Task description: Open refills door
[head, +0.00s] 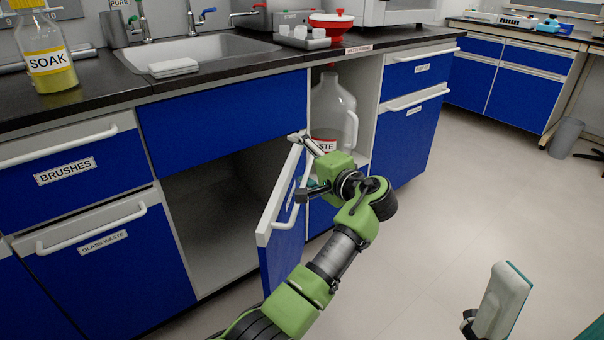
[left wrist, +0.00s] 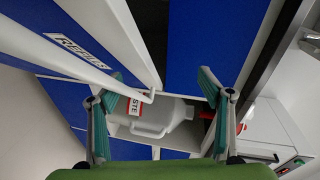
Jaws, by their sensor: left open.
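The refills door (head: 285,245) is a blue panel with white edges and a white bar handle (head: 289,212). It stands swung far out from the cabinet under the sink, and the dark interior (head: 215,205) shows. Its label (left wrist: 80,50) shows at an angle in the left wrist view. My left gripper (head: 305,168) is by the door's outer face near its upper edge, with its fingers spread. In the left wrist view the left gripper (left wrist: 158,112) has nothing between its pads up close. My right gripper (head: 550,308) is partly in view at bottom right, fingers apart.
A waste jug (head: 332,105) stands in an open bay right of the door, beyond the left gripper. Drawers marked brushes (head: 65,172) and glass waste (head: 102,242) are at left. The sink counter (head: 100,85) runs above. The floor at right (head: 455,200) is clear.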

